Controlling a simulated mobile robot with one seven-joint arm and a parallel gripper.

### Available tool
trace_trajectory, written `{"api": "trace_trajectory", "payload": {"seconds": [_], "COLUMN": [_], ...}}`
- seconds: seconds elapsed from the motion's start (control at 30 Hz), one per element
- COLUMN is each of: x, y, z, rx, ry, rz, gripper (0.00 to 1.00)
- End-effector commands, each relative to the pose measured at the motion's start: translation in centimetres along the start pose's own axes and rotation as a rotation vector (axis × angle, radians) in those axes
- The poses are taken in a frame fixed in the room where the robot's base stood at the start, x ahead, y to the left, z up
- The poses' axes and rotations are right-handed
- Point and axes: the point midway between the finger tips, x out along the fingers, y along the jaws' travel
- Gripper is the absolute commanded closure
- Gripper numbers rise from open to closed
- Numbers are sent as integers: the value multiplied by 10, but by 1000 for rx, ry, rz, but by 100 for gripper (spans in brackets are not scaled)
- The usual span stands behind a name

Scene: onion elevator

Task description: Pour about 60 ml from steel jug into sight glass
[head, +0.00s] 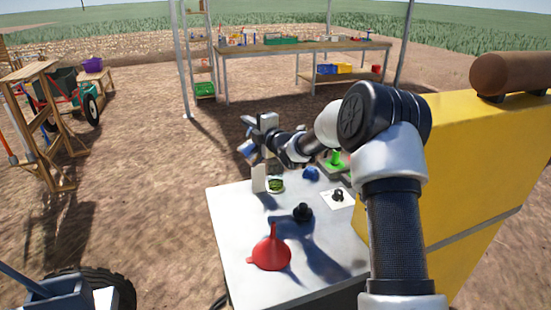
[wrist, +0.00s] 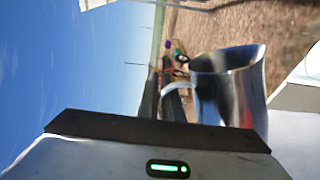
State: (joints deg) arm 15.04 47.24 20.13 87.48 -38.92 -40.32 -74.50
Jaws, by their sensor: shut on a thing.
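The steel jug (wrist: 232,95) shows shiny in the wrist view, with its handle on the left and its flared lip at the upper right. The horizon there runs nearly upright, so the jug looks strongly tipped, lip side down. My gripper (head: 251,140) is shut on the jug above the far left part of the table; the jug's outline is hard to make out in the head view. I cannot identify the sight glass for sure. A pale upright piece (head: 258,179) stands below my gripper. No stream of liquid can be made out.
The white table (head: 232,235) bears a red funnel (head: 270,254), a black knobbed piece (head: 302,213), a green round item (head: 276,184) and a blue item (head: 311,173). A yellow machine body (head: 465,165) blocks the right side. A workbench (head: 300,47) stands far behind.

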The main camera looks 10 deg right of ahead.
Motion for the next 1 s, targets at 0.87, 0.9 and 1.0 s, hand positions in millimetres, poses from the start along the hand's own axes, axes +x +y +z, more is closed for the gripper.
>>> {"api": "trace_trajectory", "payload": {"seconds": [0.87,0.9,1.0], "x": [0,0,0], "y": [0,0,0], "z": [10,10,11], "rx": [100,104,115], "ry": [4,5,5], "rz": [1,1,1], "gripper": [100,100,100]}}
